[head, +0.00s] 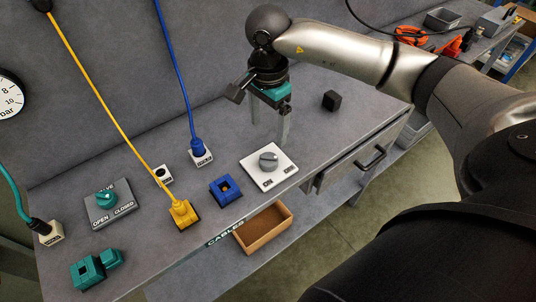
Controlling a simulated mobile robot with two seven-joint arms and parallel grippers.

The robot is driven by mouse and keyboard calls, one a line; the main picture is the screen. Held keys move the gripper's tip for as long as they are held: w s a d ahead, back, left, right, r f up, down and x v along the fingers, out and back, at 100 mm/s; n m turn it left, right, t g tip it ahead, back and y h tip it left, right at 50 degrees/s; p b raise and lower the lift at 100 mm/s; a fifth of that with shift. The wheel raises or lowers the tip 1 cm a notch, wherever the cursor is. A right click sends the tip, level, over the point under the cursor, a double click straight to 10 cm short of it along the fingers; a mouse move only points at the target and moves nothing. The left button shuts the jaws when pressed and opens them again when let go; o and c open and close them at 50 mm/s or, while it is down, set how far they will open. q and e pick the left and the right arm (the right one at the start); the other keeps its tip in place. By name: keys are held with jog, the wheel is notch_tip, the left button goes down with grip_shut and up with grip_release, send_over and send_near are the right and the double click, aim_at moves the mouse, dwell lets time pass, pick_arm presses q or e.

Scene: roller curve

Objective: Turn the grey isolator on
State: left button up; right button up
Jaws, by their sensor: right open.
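The grey isolator is a round grey knob (268,160) on a white plate (282,174) on the bench top, with printed labels along the plate's front edge. I cannot read the knob's setting with certainty. My right gripper (270,134) hangs just above and behind the plate, fingers pointing down. Its two fingers are apart with nothing between them, and it does not appear to touch the knob. My left gripper does not show.
Left of the plate are a blue socket (225,189), a yellow plug with cable (183,213) and a teal valve knob (106,199). A black block (331,100) stands behind right. An open wooden box (264,230) lies below the bench's front edge.

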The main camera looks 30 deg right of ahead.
aim_at(268, 156)
notch_tip(268, 156, down, 11)
jog(key=shift+f, duration=0.15)
jog(key=shift+c, duration=0.4)
jog(key=c, duration=1.3)
